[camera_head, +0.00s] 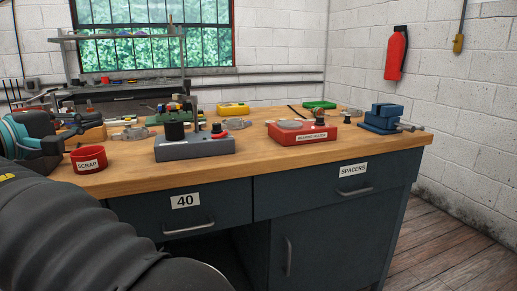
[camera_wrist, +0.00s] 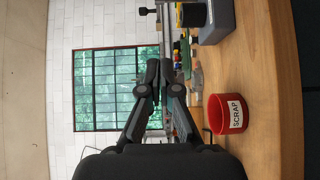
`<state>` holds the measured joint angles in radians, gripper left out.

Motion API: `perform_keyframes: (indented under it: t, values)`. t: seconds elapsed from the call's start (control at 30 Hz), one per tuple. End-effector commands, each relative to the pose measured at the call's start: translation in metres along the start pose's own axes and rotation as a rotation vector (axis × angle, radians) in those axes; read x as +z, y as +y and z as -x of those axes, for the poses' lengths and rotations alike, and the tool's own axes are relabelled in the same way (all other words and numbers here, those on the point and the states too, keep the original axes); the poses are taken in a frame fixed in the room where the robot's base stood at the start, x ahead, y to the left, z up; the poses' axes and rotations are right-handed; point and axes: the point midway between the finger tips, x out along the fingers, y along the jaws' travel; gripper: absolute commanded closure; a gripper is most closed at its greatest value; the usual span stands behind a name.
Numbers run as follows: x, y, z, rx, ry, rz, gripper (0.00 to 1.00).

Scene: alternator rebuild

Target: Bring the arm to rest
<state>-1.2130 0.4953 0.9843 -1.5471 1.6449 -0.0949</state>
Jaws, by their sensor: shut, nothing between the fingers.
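My gripper (camera_wrist: 159,72) shows in the wrist view with its two dark fingers together and nothing between them. It is in the air, apart from the workbench (camera_wrist: 262,70); in this sideways view the window is behind the fingers. The red SCRAP cup (camera_wrist: 226,113) stands on the bench to the right of the fingers in the picture.
The bench top (camera_head: 250,160) holds the SCRAP cup (camera_head: 88,159) at left, a grey press-like fixture (camera_head: 195,147), a red boxed device (camera_head: 302,134) and a blue vise (camera_head: 383,118). Drawers (camera_head: 340,184) below are shut. Floor (camera_head: 455,245) at right is clear.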

Motion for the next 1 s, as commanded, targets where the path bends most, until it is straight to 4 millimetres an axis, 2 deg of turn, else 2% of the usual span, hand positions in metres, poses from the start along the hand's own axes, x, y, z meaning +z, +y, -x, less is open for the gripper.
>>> perform_keyframes:
  t: [0.27, 0.43, 0.53, 0.67, 0.8, 0.9, 1.0]
  values:
    - [0.033, -0.008, -0.049, -0.097, -0.025, 0.009, 1.0]
    - [0.068, -0.018, -0.087, -0.186, -0.051, 0.007, 1.0]
    - [0.098, -0.027, -0.111, -0.255, -0.07, -0.003, 1.0]
    - [0.155, -0.047, -0.146, -0.38, -0.108, -0.036, 1.0]
    - [0.228, -0.078, -0.17, -0.532, -0.157, -0.108, 1.0]
    - [0.278, -0.102, -0.176, -0.635, -0.193, -0.178, 1.0]
    - [0.326, -0.127, -0.173, -0.729, -0.229, -0.264, 1.0]
